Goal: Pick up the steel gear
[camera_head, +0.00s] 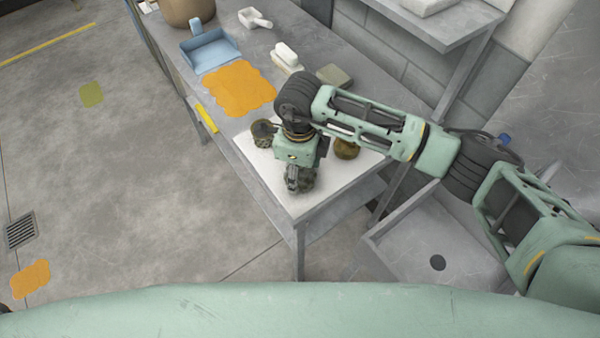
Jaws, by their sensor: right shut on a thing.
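My right gripper (296,184) points down over the white board (268,182) near the front end of the grey bench. It is shut on a dark toothed part that looks like the steel gear (308,182). The gripper hides much of this part, and I cannot tell whether it touches the board. A dark brownish round part (262,134) stands to the left of my right wrist. A brown-gold round part (346,149) sits to the right, partly under my forearm. My left gripper is not in view.
Farther back on the bench are an orange cloth (238,88), a blue dustpan-like tray (209,50), a white brush-like item (286,57) and a grey-green block (334,76). A yellow strip (206,118) marks the left edge. A sink (437,235) lies right. The floor at left is mostly clear.

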